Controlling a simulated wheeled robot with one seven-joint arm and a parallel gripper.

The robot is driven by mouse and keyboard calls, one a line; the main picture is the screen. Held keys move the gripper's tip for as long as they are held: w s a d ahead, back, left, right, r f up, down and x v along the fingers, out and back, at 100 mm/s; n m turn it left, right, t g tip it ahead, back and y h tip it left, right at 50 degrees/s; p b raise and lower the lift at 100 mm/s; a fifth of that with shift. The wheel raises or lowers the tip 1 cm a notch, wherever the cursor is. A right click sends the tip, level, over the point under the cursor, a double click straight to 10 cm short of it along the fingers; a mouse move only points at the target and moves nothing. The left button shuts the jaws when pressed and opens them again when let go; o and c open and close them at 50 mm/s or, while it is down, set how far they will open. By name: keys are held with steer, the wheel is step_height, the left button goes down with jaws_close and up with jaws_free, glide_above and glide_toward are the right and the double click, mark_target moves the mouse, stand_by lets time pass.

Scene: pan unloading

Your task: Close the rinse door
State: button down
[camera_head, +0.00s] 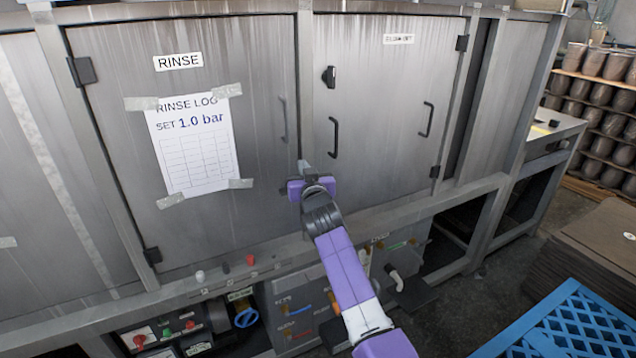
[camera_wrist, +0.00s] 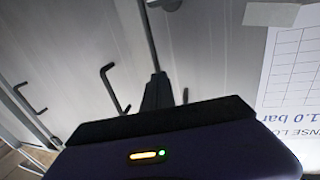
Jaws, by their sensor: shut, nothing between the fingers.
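The rinse door (camera_head: 240,90) is the large steel panel on the left in the head view, with a RINSE label and hinges on its left side. It looks flush or nearly flush with the frame; I cannot tell if a thin gap remains. My gripper (camera_head: 304,168) is shut and empty, at the lower right edge of the rinse door, below the handle. In the wrist view my gripper (camera_wrist: 156,90) points at the steel front near a door edge; contact is unclear.
The neighbouring door (camera_head: 385,100) on the right looks shut, with two bar handles and a dark latch. A taped rinse log sheet (camera_head: 195,145) hangs on the rinse door. A ledge with small knobs (camera_head: 250,260) runs below. A blue crate (camera_head: 570,325) stands at the lower right.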

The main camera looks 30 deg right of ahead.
steer(key=s, duration=0.8)
steer(key=shift+s+a, duration=0.25)
steer(key=shift+a, duration=0.05)
steer(key=shift+r, duration=0.2)
steer(key=s+a+r+n+t, duration=0.1)
steer(key=s+a+r+t, duration=0.1)
steer(key=s+a+r, duration=0.15)
steer(key=s+a+f+n+y, duration=0.1)
steer(key=s+a+f, duration=0.15)
steer(key=s, duration=0.55)
steer(key=s+a+f+y, duration=0.15)
steer(key=s+f, duration=0.25)
steer(key=s, duration=0.4)
steer(key=s+a+f+n+y, duration=0.1)
steer(key=s+a+f, duration=0.25)
steer(key=s, duration=0.45)
steer(key=s+a+f+g+y, duration=0.1)
steer(key=s+a+f+g, duration=0.1)
steer(key=s, duration=1.3)
steer(key=s+a+f+g, duration=0.2)
steer(key=s, duration=1.2)
steer(key=shift+s+a+f+y, duration=0.25)
steer(key=shift+s+a+y, duration=0.1)
